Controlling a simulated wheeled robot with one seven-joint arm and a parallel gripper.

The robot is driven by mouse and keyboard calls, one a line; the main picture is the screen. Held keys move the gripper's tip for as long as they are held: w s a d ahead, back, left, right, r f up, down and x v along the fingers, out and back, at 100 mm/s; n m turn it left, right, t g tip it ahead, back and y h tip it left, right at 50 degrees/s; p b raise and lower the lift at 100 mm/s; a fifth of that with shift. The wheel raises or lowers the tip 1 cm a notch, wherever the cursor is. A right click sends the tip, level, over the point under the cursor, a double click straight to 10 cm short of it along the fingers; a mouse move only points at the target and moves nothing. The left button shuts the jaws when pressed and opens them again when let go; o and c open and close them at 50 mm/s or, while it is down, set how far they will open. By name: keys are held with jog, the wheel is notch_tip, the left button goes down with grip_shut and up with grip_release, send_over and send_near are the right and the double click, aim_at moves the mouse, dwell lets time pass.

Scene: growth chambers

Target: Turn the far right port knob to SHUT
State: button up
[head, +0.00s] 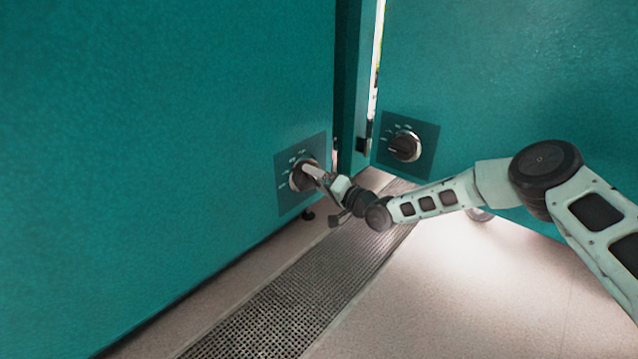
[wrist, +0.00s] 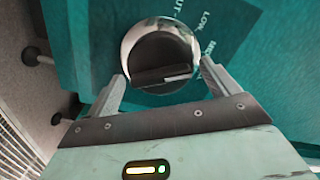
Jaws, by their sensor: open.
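A round dark knob with a silver rim (head: 299,178) sits on a dark label plate on the left teal panel. My gripper (head: 318,174) is at this knob. In the wrist view the knob (wrist: 158,50) lies between the two fingers of my gripper (wrist: 163,74), which are open on either side of its raised bar. The bar lies nearly level in that view, with a white mark on its right part. The letters "UT" and "LOW" show above and to the right; other lettering is partly hidden. A second similar knob (head: 405,147) is on the right teal panel, apart from my gripper.
The two teal panels meet near a corner with a narrow bright gap (head: 376,60). A floor grate (head: 290,300) runs along the left panel's foot. The pale floor (head: 450,300) to its right is clear. A small black foot (head: 308,215) stands under the left panel.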

jog(key=c, duration=0.8)
jog(key=shift+n, duration=0.4)
jog(key=n+p, duration=0.2)
jog(key=n, duration=0.3)
jog(key=shift+r, duration=0.1)
jog(key=n+p, duration=0.1)
jog(key=n, duration=0.5)
jog(key=o, duration=0.8)
